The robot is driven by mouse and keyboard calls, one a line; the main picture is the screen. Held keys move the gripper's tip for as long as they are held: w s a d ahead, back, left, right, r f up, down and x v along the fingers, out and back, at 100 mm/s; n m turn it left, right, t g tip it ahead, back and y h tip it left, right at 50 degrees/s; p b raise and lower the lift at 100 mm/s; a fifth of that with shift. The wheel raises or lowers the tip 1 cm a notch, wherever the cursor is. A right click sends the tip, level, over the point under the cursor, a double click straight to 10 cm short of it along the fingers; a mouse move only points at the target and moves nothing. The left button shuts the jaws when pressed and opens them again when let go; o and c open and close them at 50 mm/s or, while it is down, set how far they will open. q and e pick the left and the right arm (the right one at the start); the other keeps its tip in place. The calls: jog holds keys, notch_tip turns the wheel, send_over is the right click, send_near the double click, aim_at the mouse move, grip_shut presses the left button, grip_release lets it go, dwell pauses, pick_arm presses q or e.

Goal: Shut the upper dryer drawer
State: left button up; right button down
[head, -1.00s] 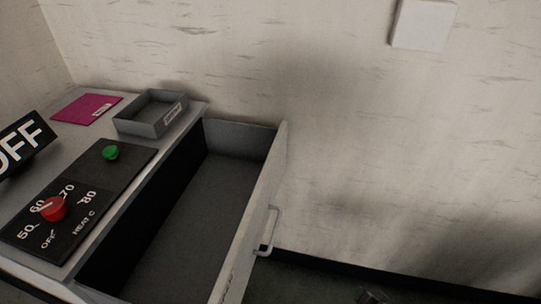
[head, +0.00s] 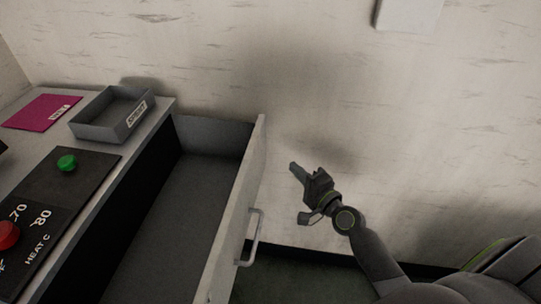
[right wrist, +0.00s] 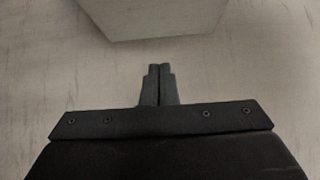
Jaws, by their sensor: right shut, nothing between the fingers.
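The dryer drawer (head: 228,222) is pulled well out of the grey cabinet in the head view. Its inside looks empty. A bar handle (head: 253,238) sits on the outer face of its front. My right gripper (head: 294,168) is to the right of the drawer front, apart from it, in front of the wall. In the right wrist view its fingers (right wrist: 157,70) are closed together with nothing between them. A pale block-like surface (right wrist: 150,18) shows beyond the fingertips; I cannot tell for certain what it is. My left gripper is not in view.
On the cabinet top are a grey labelled tray (head: 82,130), a magenta sheet (head: 38,111) and a black control panel (head: 85,185) with a green button (head: 67,163) and a red knob (head: 8,235). A white wall box (head: 408,14) is high up. Free floor lies right of the drawer.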

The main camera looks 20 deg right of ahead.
aim_at(263, 150)
jog(key=shift+w+a+p, duration=0.2)
jog(key=shift+w+a, duration=0.5)
jog(key=shift+w, duration=0.55)
jog(key=shift+w+a+p, duration=0.15)
jog(key=shift+w+a, duration=0.6)
jog(key=shift+w, duration=0.55)
jog(key=shift+w+a+p, duration=0.2)
jog(key=shift+w+a, duration=0.5)
jog(key=shift+w, duration=0.55)
